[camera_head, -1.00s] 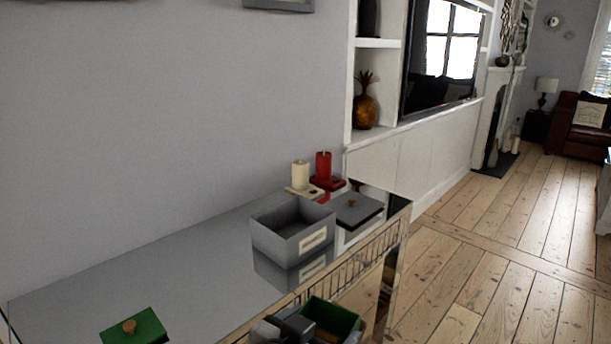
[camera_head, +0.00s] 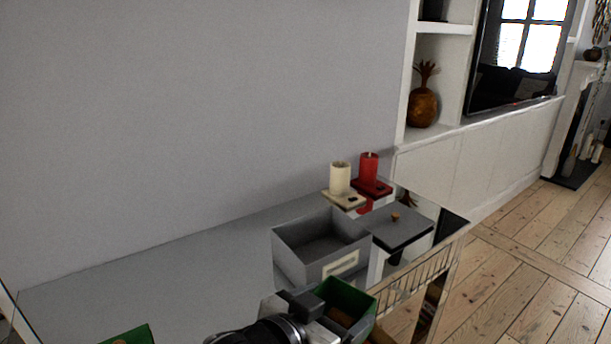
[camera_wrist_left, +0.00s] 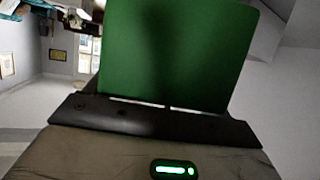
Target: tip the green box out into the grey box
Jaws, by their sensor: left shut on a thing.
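The green box (camera_head: 352,296) is held by my left gripper (camera_head: 308,310), which is shut on its left wall. The box is roughly upright, at the front edge of the table, just in front of the grey box. Something brown (camera_head: 340,316) shows inside it, too dark to name. In the left wrist view a green wall of the box (camera_wrist_left: 175,50) fills the upper middle. The grey box (camera_head: 338,262) stands open on the table, and the part of its inside that I see looks empty. My right gripper is not in view.
The grey lid (camera_head: 402,228) lies right of the grey box. A cream candle (camera_head: 340,178) and a red candle (camera_head: 368,168) stand behind on small bases. A green lid (camera_head: 130,336) is at the lower left. The glossy tabletop (camera_head: 180,275) is clear left of the grey box.

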